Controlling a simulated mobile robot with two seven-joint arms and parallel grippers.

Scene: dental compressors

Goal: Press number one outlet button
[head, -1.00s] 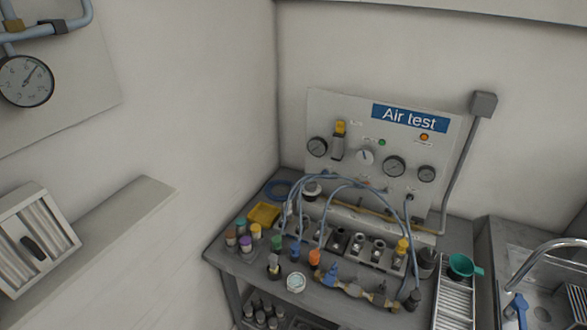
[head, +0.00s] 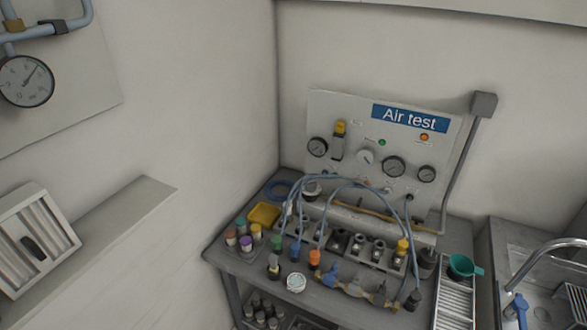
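The air test panel (head: 375,110) stands upright at the back of a grey bench, with a blue "Air test" sign (head: 410,118). It carries a green button or lamp (head: 382,142), an orange-red one (head: 424,138), several round gauges and a yellow-topped regulator (head: 340,128). Below it a row of metal outlet fittings (head: 358,243) has blue hoses (head: 330,186) arching over it. The labels are too small to read, so I cannot tell which part is the number one outlet button. Neither of my grippers shows in the head view.
Colour-capped bottles (head: 245,242), a yellow tray (head: 264,214) and a white jar (head: 296,283) crowd the bench's left and front. A green funnel (head: 462,265) and a sink tap (head: 545,255) are at the right. A wall ledge (head: 110,225) juts out at left.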

